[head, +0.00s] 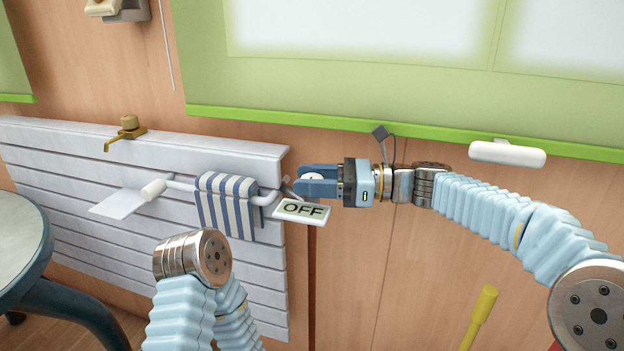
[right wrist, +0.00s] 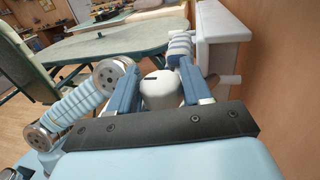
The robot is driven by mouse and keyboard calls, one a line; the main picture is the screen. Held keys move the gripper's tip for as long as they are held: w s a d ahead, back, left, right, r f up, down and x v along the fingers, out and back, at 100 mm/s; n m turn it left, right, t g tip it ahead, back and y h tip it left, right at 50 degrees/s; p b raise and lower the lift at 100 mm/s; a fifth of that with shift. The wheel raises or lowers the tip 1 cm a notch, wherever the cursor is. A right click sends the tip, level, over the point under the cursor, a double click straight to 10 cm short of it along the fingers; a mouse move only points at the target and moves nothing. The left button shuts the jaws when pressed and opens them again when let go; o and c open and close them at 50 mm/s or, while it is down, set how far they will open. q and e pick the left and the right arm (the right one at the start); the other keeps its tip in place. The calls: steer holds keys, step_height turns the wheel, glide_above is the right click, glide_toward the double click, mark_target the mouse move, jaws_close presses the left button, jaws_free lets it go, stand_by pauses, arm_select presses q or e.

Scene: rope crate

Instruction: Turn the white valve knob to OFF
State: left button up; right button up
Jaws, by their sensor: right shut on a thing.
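The white valve knob (right wrist: 158,93) sits between the two blue fingers of my right gripper (right wrist: 158,84), which is shut on it. A dark mark shows on the knob's top face. In the head view, my right gripper (head: 309,180) reaches in from the right at the radiator's right end and partly hides the knob. A tilted white sign (head: 302,210) reading OFF is just below the fingers. My left arm shows at the bottom of the head view, but its gripper cannot be seen.
The white radiator (head: 230,145) runs along the wooden wall. A striped towel (head: 228,205) hangs on its rail. Another white cylinder (head: 153,189) and a white plate (head: 118,204) are left of it. A brass fitting (head: 127,128) is on the radiator. A round table (head: 22,245) stands at left.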

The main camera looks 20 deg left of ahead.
steer(key=o, duration=0.9)
steer(key=shift+o, duration=0.2)
